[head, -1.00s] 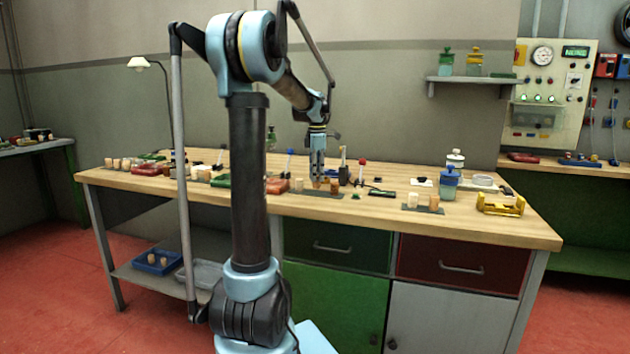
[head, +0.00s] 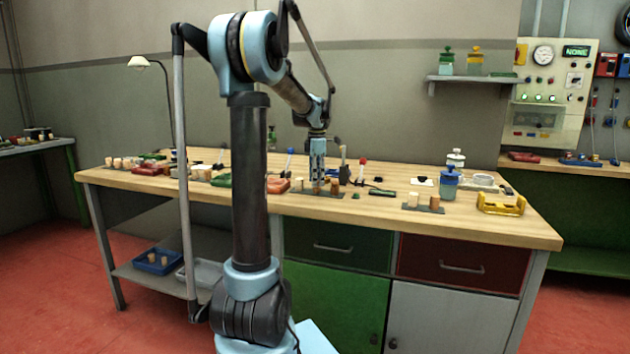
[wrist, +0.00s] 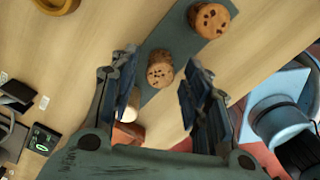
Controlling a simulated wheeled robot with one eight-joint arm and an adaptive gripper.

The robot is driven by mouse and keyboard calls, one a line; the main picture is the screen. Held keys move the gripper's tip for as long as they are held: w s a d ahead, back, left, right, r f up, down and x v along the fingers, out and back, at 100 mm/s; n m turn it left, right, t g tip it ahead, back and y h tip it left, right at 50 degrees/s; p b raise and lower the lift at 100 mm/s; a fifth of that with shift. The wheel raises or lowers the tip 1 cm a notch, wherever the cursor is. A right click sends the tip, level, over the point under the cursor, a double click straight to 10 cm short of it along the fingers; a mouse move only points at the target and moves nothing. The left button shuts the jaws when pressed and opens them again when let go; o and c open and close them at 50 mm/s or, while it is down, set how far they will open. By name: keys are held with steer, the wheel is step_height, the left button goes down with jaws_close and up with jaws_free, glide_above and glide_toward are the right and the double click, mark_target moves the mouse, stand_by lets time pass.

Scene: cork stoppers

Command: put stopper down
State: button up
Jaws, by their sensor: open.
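My gripper (head: 317,180) is low over a dark strip (head: 322,193) on the wooden bench, with its fingers pointing down. In the wrist view its jaws (wrist: 160,85) are open. A speckled cork stopper (wrist: 160,72) stands on the strip between the fingertips, with gaps on both sides. A second speckled stopper (wrist: 210,18) stands further along the strip; it also shows in the head view (head: 334,186). A paler stopper (wrist: 131,124) is partly hidden behind the left finger; in the head view it stands left of the gripper (head: 299,184).
More stoppers (head: 412,200) stand on another dark strip (head: 424,208) to the right. A blue-lidded jar (head: 449,180) and a yellow holder (head: 500,203) are beyond it. A red block (head: 278,185) lies left of the gripper. The bench's front right is clear.

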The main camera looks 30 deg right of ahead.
step_height(320, 180, up, 12)
steer(key=s+a+f+m, duration=0.2)
steer(key=a+f, duration=0.1)
steer(key=a, duration=0.5)
steer(key=s+a+f+m, duration=0.2)
steer(key=a, duration=0.7)
steer(key=s+a+f+m, duration=0.2)
steer(key=s+a+f, duration=0.1)
steer(key=a, duration=0.5)
steer(key=s+a+f+m+t, duration=0.1)
steer(key=s+a+f+m, duration=0.2)
steer(key=s+a+f, duration=0.5)
steer(key=s+a+f+m+t, duration=0.1)
steer(key=s+a+f+m, duration=0.3)
steer(key=s+a+f, duration=0.3)
step_height(320, 180, down, 5)
steer(key=shift+s+a+f, duration=0.1)
steer(key=shift+s+a, duration=0.25)
steer(key=shift+s, duration=0.3)
steer(key=shift+o, duration=0.6)
